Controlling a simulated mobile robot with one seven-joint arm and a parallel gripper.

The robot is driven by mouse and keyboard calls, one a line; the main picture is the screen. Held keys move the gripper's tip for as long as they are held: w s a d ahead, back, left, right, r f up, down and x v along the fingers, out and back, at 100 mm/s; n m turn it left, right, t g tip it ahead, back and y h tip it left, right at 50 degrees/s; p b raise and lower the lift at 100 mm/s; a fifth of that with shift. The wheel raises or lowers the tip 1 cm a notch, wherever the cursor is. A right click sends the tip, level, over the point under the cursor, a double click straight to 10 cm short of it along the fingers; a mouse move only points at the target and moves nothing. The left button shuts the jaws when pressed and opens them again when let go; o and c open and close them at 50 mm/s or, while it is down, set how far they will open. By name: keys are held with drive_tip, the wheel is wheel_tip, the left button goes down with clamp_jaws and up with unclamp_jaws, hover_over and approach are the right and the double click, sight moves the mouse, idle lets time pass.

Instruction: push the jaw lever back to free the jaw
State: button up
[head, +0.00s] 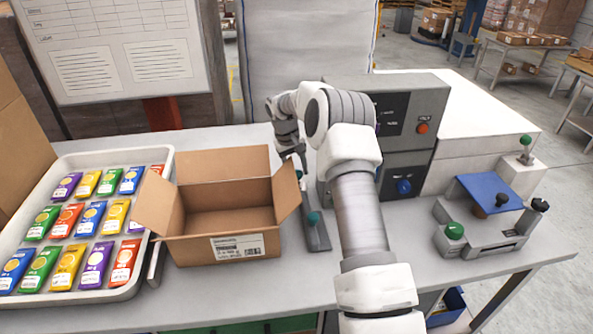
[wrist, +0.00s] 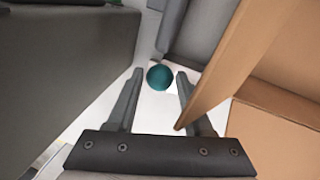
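A teal ball knob (wrist: 160,76), apparently the end of the jaw lever, lies between the two fingertips of my gripper (wrist: 156,76) in the wrist view. The fingers are apart, with a gap on each side of the knob; I see no contact. In the head view my gripper (head: 298,160) points down between the open carton and the grey machine. My arm hides part of this area, and the jaw cannot be made out clearly.
An open cardboard box (head: 235,248) stands close on the left; its flap (wrist: 235,65) reaches near the right finger in the wrist view. The grey machine (head: 408,165) stands close on the other side. A packet tray (head: 140,270) is far left, a blue-plated fixture (head: 480,240) right.

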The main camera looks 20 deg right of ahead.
clamp_jaws()
idle(1.2)
